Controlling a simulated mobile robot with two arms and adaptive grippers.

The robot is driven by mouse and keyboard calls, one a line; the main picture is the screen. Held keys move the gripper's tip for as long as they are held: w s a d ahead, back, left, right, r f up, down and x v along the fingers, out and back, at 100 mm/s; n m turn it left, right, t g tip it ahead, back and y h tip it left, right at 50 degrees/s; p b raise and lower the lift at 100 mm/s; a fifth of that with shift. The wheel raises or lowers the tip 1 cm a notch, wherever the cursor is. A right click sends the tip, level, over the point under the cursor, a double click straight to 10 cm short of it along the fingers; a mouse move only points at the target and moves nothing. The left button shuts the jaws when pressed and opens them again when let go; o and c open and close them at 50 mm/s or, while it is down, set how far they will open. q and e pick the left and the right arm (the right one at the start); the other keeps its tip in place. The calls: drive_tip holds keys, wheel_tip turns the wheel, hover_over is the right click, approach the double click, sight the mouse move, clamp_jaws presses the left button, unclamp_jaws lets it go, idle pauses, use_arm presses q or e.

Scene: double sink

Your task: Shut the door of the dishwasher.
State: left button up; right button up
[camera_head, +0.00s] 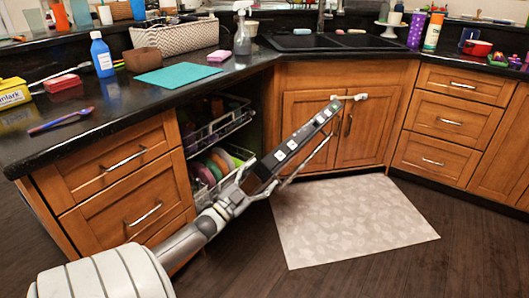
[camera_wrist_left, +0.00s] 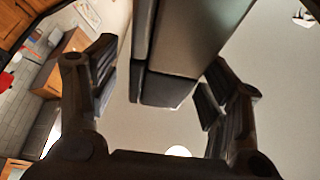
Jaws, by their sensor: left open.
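The dishwasher door (camera_head: 292,148) stands open in the head view, out from the lower cabinets. Its dark upper edge carries a row of pale squares, and a thin bar handle (camera_head: 312,154) runs along its front side. Behind it, the dishwasher interior shows racks (camera_head: 215,165) holding colourful plates. My left gripper (camera_head: 240,192) is at the near end of the door's upper edge. In the left wrist view the open fingers (camera_wrist_left: 160,95) have a dark grey slab (camera_wrist_left: 172,62), apparently the door, between them; contact cannot be told. My right gripper is not in view.
A pale mat (camera_head: 350,225) lies on the dark wooden floor beyond the door. Wooden drawers (camera_head: 125,185) flank the dishwasher on the left. The black counter (camera_head: 120,100) above holds a teal sheet (camera_head: 178,77), a basket (camera_head: 175,37) and bottles.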

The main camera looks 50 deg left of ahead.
use_arm(q)
drive_tip(key=p+v, duration=0.1)
drive_tip(key=v, duration=0.6)
drive_tip(key=shift+s+p, duration=0.25)
drive_tip(key=shift+p, duration=0.15)
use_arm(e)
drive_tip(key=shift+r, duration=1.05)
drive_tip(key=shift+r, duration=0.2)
